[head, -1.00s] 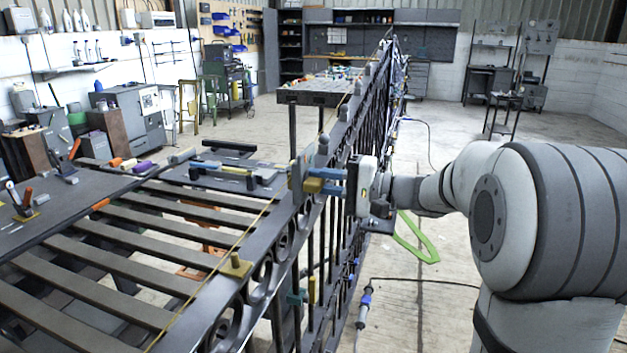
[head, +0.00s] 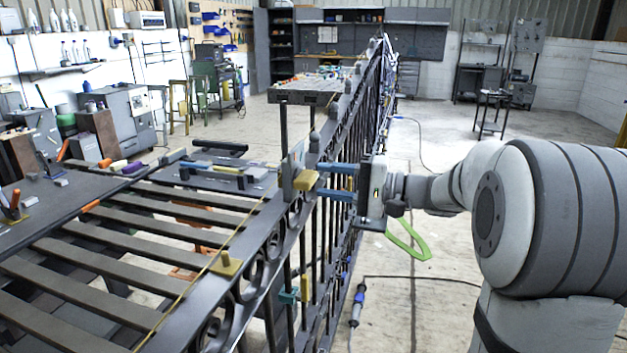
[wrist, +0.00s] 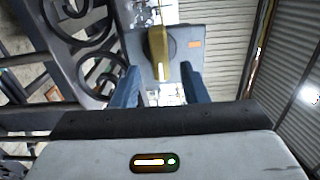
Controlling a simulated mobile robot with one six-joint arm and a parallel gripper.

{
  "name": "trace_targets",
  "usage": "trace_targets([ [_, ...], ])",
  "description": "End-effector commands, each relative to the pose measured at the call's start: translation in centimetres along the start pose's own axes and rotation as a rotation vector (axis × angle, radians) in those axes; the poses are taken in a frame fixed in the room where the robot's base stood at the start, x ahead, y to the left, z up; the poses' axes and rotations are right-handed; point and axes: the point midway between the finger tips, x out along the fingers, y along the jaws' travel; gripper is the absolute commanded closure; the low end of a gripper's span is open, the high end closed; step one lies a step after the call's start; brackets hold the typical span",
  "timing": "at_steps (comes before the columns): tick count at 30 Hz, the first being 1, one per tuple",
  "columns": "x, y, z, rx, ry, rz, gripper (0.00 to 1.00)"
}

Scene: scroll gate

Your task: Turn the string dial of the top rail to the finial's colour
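The string dial is a grey plate (head: 291,170) with an olive-yellow knob (head: 306,180) on the gate's top rail. In the wrist view the knob (wrist: 158,52) stands upright in the picture, in front of a dark round disc, with an orange mark (wrist: 195,44) on the plate to its right. My gripper (head: 320,181) has two blue fingers, apart, pointing at the dial. In the wrist view the gripper (wrist: 159,72) has the knob centred between its fingers, with gaps on both sides. Whether the tips reach past the knob is unclear. A grey finial (head: 315,141) stands behind the dial.
A yellow string (head: 240,232) runs along the rail past an olive block (head: 227,264). A slatted bench (head: 120,235) lies left of the gate. A small table (head: 305,90) stands behind.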

Motion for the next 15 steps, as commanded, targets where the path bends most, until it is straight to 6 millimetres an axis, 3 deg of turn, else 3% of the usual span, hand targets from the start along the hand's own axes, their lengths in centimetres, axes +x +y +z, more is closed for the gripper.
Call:
trace_targets([
  [6,-3.1,0.1,-0.2,0.001,0.002,0.001,0.6],
  [15,-3.9,0.0,-0.2,0.001,0.001,0.0,0.6],
])
